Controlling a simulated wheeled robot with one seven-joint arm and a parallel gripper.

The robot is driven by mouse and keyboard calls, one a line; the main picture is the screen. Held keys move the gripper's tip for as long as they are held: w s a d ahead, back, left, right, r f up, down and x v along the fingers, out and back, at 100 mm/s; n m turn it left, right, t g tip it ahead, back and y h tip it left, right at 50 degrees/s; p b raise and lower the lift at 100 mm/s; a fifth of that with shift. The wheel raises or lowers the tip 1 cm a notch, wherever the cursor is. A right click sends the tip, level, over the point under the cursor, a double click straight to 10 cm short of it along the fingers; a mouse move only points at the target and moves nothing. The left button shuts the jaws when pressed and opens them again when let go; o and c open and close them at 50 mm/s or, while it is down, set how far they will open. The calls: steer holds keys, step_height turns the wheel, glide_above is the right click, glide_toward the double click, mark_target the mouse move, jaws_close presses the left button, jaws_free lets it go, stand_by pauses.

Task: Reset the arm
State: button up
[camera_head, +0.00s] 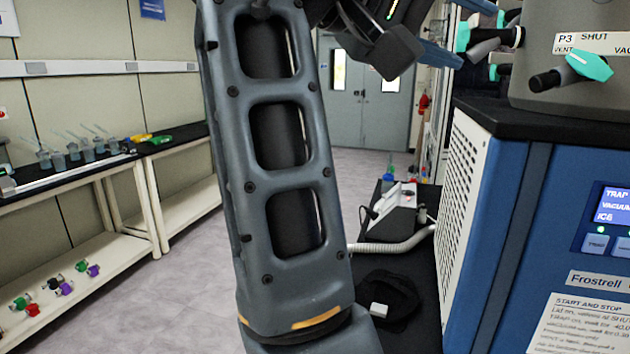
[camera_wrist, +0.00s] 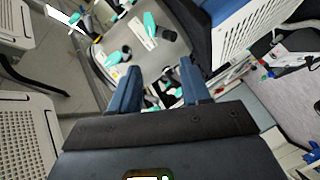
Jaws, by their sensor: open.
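My arm fills the middle of the head view, upright, with its wrist at the top edge. My gripper shows in the wrist view (camera_wrist: 158,92), with two blue fingers spread apart and nothing between them. In the head view, blue finger parts show near the top right, partly cut off by the frame edge. The freeze dryer (camera_head: 512,230) stands at the right, blue with a white vented side panel and a lit display (camera_head: 613,205). Its grey chamber (camera_head: 545,85) on top carries valves with teal handles (camera_head: 589,66). The chamber appears tilted in the wrist view (camera_wrist: 130,40).
A long bench (camera_head: 95,166) with glassware (camera_head: 75,152) runs along the left wall. A grey device (camera_head: 392,214) with a white hose (camera_head: 393,246) stands on a dark surface beside the freeze dryer. Grey double doors (camera_head: 368,105) are at the back. The floor (camera_head: 185,270) at left is clear.

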steer(key=w+d+f+n+t+y, duration=0.1)
steer(key=w+d+f+n+t, duration=0.15)
steer(key=f, duration=0.85)
steer(key=w+d+f+n+t+y, duration=0.15)
steer(key=w+f+n+t, duration=0.25)
steer(key=f, duration=0.6)
steer(key=s+d+f+n+t+y, duration=0.1)
steer(key=s+f+n+y, duration=0.2)
steer(key=f, duration=0.7)
steer(key=s+d+f+n+t+y, duration=0.15)
steer(key=s+f+y, duration=0.35)
steer(key=f, duration=0.5)
steer(key=s+f+m+y, duration=0.1)
steer(key=s+f, duration=0.2)
steer(key=s, duration=0.3)
steer(key=s+d+f+m+y, duration=0.1)
steer(key=s+f, duration=0.2)
steer(key=s, duration=0.3)
steer(key=s+f+y, duration=0.2)
steer(key=s+f, duration=0.1)
steer(key=s, duration=0.3)
steer(key=s+r+m, duration=0.3)
steer(key=s+m, duration=0.1)
steer(key=s, duration=0.5)
steer(key=s+d+r+m, duration=0.1)
steer(key=s+r+m, duration=0.3)
steer(key=s, duration=0.6)
